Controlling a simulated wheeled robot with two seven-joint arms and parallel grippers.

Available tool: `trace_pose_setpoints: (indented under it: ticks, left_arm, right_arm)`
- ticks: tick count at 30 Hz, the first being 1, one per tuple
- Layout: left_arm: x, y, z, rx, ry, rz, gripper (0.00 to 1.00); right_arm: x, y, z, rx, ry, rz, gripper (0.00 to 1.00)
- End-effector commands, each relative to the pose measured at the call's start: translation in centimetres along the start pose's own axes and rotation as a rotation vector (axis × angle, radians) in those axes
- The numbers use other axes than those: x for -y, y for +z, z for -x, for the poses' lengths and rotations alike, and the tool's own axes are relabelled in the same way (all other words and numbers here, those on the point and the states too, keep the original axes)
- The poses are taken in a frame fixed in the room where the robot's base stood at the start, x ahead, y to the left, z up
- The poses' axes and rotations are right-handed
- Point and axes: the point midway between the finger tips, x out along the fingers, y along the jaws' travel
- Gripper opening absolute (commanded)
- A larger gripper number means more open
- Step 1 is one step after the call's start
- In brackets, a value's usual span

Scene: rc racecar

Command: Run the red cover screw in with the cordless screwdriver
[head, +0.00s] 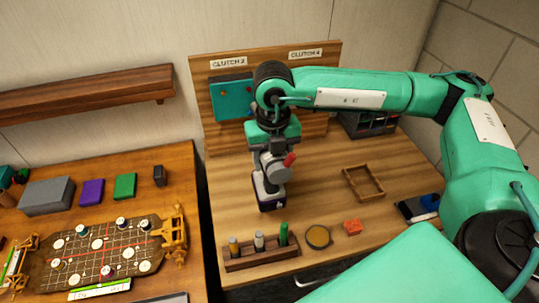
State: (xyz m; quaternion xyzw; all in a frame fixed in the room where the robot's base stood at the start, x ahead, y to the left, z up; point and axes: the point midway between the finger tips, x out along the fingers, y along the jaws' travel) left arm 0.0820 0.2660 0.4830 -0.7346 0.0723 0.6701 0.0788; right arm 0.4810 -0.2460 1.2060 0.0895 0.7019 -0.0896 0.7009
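A cordless screwdriver (269,190), grey with a dark purple base and a red part (289,160), is upright over the right-hand table. My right gripper (271,150) is at its upper part, pointing down; its fingers blend with the tool, and I cannot tell whether they are closed on it. I cannot tell whether the base touches the table. A teal cover panel (232,98) is on the wooden backboard under the "CLUTCH 2" label, its right side partly hidden by my arm. A small red spot on it looks like the red screw (221,90). My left gripper is out of view.
A "CLUTCH 4" label (305,53) is on the backboard.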

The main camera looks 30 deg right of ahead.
Motion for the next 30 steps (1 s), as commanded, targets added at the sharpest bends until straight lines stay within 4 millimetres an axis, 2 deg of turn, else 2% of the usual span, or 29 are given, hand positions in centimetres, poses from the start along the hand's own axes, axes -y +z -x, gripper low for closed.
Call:
trace_pose_setpoints:
  ticks: [3,6,23,30]
  left_arm:
    - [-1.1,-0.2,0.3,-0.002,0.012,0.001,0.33]
    - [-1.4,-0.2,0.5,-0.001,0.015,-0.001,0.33]
    - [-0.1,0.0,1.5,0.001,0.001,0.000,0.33]
    - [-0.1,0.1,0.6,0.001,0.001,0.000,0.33]
  right_arm:
    - [-0.1,0.8,0.3,0.003,0.001,-0.001,0.14]
    - [-0.1,1.4,0.3,0.003,0.002,-0.002,0.14]
    - [-0.1,5.3,0.3,0.003,0.002,-0.003,0.14]
    - [-0.1,6.7,0.1,0.005,0.003,-0.001,0.14]
